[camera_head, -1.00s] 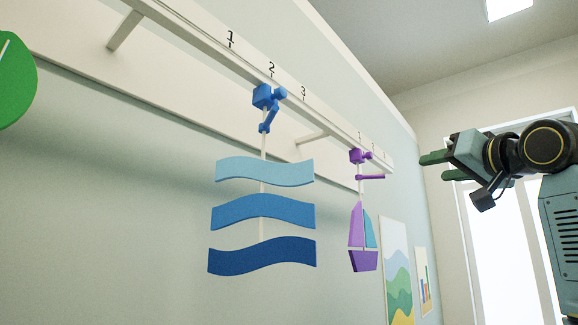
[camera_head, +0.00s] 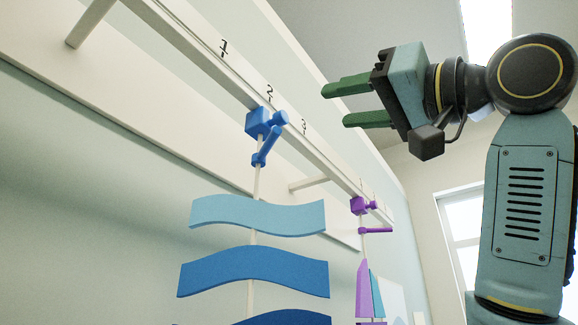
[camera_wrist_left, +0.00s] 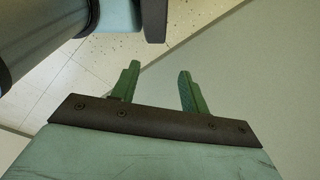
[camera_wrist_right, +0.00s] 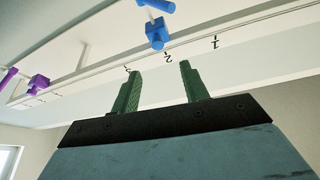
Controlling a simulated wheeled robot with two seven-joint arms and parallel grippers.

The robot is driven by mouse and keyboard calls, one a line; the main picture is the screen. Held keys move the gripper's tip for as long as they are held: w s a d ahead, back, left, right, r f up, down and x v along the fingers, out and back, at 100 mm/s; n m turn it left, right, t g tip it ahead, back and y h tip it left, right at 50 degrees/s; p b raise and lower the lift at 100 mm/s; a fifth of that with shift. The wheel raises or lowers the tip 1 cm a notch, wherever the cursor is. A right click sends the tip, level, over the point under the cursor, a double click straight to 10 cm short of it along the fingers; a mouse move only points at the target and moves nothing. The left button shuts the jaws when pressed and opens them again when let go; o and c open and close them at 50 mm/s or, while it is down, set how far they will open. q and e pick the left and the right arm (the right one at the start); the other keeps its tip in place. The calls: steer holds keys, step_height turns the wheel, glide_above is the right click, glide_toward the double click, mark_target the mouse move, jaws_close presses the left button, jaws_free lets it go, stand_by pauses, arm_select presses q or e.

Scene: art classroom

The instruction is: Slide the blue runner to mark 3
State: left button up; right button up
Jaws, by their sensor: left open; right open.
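The blue runner (camera_head: 258,122) is on the white rail (camera_head: 205,55) beside mark 2, with a handle sticking out and down. A rod with wavy blue panels (camera_head: 258,215) hangs below it. Mark 3 (camera_head: 304,126) is further along, to the right. My right gripper (camera_head: 334,105) is open and empty, right of the runner and apart from it. In the right wrist view the runner (camera_wrist_right: 156,32) shows beyond the open fingers, and one fingertip partly covers mark 3. My left gripper (camera_wrist_left: 158,82) is open and empty over the floor, outside the head view.
A purple runner (camera_head: 360,205) with a hanging sailboat (camera_head: 364,285) is further right along the rail. A bracket (camera_head: 312,182) joins the rail to the wall. The air between my right gripper and the rail looks clear.

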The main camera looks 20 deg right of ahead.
mark_target(285, 117)
steer(key=p+x, duration=0.4)
steer(key=x, duration=0.6)
steer(key=shift+w, duration=0.1)
steer(key=shift+w+a+r+p, duration=0.1)
steer(key=shift+w+a+p, duration=0.05)
steer(key=shift+w+p, duration=0.15)
steer(key=shift+w, duration=0.2)
steer(key=shift+w+a, duration=0.1)
steer(key=shift+c, duration=0.6)
arm_select(q)
steer(key=r, duration=0.1)
steer(key=s+r, duration=0.1)
steer(key=r, duration=0.1)
steer(key=s+r, duration=0.1)
steer(key=r, duration=0.1)
steer(key=shift+s, duration=0.1)
arm_select(e)
jaws_close()
